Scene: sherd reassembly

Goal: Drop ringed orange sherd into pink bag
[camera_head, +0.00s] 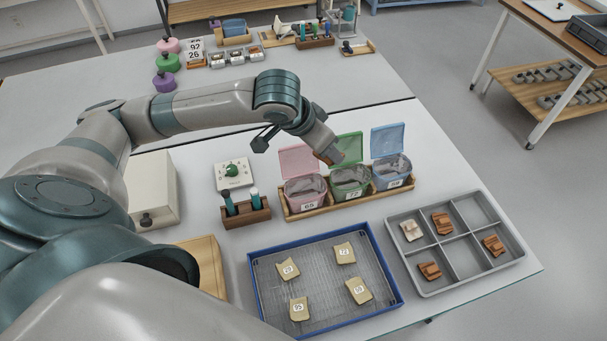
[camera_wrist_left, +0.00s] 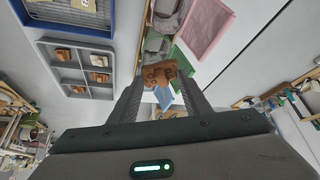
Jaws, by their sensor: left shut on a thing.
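My left gripper (camera_head: 322,148) is shut on an orange-brown sherd (camera_head: 330,157), seen in the head view above the row of bags, around the pink and green lids. In the left wrist view the sherd (camera_wrist_left: 159,74) sits between the two fingertips (camera_wrist_left: 160,88), with dark ring-like marks on its face. The pink bag (camera_head: 305,190) stands open with its lid raised, at the left end of the wooden holder. Its pink lid (camera_wrist_left: 208,25) shows in the wrist view, to the right of the sherd. My right gripper is not in view.
An open green bag (camera_head: 350,184) and blue bag (camera_head: 393,172) share the wooden holder (camera_head: 325,207). A grey divided tray (camera_head: 460,240) holds orange sherds and one pale piece. A blue-rimmed tray (camera_head: 325,228) holds several tan numbered pieces. A marker rack (camera_head: 246,213) stands left of the bags.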

